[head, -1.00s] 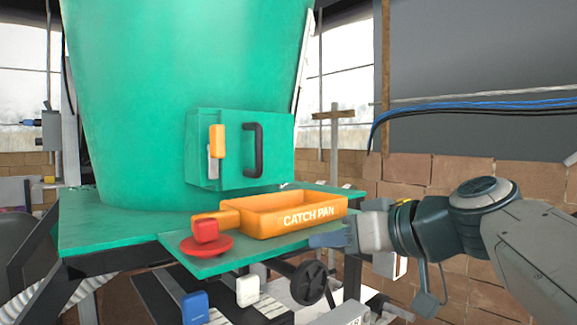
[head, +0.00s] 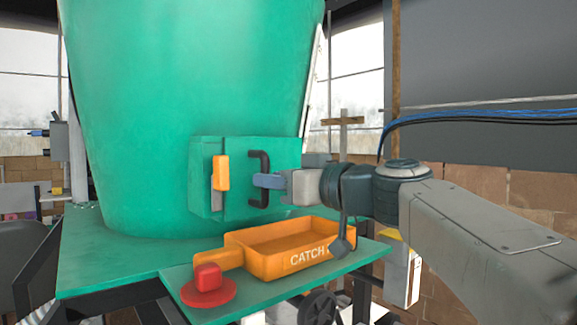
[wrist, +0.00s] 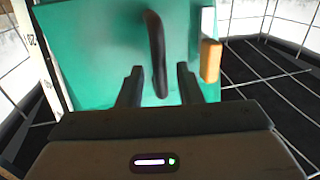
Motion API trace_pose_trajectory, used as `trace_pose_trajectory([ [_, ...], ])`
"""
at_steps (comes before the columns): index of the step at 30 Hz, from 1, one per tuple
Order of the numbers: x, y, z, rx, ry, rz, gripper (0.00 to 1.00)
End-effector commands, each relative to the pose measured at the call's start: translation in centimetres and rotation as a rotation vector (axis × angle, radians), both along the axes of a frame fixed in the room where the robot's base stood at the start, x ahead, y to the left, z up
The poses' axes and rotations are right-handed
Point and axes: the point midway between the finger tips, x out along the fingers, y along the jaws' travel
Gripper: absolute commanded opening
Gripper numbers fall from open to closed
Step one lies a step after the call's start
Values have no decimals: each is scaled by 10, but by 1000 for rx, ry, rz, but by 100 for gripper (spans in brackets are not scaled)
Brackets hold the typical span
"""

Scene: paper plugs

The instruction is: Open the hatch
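The green hatch (head: 286,155) is a box-like door on the front of the large green hopper and looks closed. It carries a black curved handle (head: 264,164) and an orange latch lever (head: 221,173) to the left of the handle. In the wrist view the black handle (wrist: 156,55) runs up and down between my two spread fingers, and the orange lever (wrist: 210,60) is at right. My gripper (head: 262,181) is at the handle in the head view; it also shows in the wrist view (wrist: 160,85), open. I cannot tell whether a finger touches the handle.
An orange catch pan (head: 290,262) sits on the green shelf (head: 350,266) below the hatch. A red button (head: 208,284) stands at the shelf's front left corner. The hopper (head: 190,80) rises behind. Blue and black cables (head: 480,116) hang at right.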

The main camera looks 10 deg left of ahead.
Motion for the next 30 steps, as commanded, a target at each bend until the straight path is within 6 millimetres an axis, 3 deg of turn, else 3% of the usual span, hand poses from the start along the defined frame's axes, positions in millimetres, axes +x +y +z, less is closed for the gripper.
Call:
trace_pose_trajectory([
  [7,13,23,1,0,0,1,32],
  [17,15,26,0,0,0,-1,32],
  [21,15,26,0,0,0,-1,0],
  [30,12,28,-2,0,0,21,0],
])
